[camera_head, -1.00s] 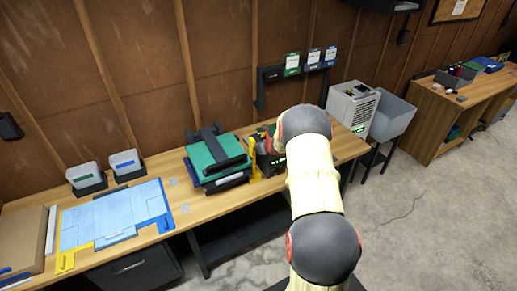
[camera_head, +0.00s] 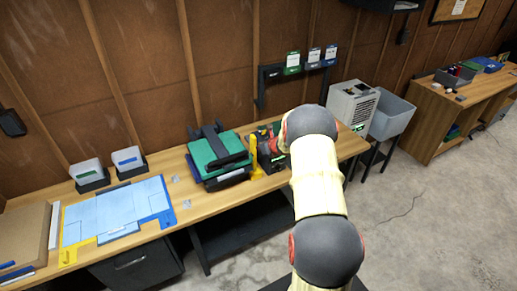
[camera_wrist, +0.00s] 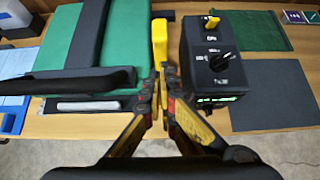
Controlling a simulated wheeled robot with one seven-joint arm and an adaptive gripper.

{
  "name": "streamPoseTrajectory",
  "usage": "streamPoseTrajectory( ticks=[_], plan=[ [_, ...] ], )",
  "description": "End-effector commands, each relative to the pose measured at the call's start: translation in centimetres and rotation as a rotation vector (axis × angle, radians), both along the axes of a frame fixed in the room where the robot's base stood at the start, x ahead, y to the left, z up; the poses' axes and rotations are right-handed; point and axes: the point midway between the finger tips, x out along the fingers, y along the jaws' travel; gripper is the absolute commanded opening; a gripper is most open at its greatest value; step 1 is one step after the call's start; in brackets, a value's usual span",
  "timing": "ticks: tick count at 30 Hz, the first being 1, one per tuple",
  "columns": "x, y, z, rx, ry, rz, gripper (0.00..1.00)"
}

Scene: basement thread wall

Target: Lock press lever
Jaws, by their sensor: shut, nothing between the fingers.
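The press (camera_head: 217,150) is a green and black machine on the workbench; its green plate and black arm (camera_wrist: 90,78) fill the left of the wrist view. A yellow upright lever (camera_wrist: 159,42) stands at the press's right side; it also shows in the head view (camera_head: 254,150). My gripper (camera_wrist: 165,72) is shut and empty, with its tips in front of the lever's lower end. I cannot tell if they touch it. In the head view my arm hides most of the gripper.
A black control box (camera_wrist: 213,62) with a yellow switch and black knob stands close right of the lever. A green mat (camera_wrist: 255,30) and dark mat (camera_wrist: 270,95) lie beyond it. Blue sheets (camera_head: 118,212) and small bins (camera_head: 88,175) are on the bench's left.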

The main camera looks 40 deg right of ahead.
Motion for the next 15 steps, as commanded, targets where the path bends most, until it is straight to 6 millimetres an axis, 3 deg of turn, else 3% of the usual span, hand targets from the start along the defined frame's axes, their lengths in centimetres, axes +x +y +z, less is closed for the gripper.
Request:
streamPoseTrajectory(
  ticks=[15],
  plan=[
    [-6.2,1.1,5.8,0.001,0.004,-0.003,0.00]
  ],
)
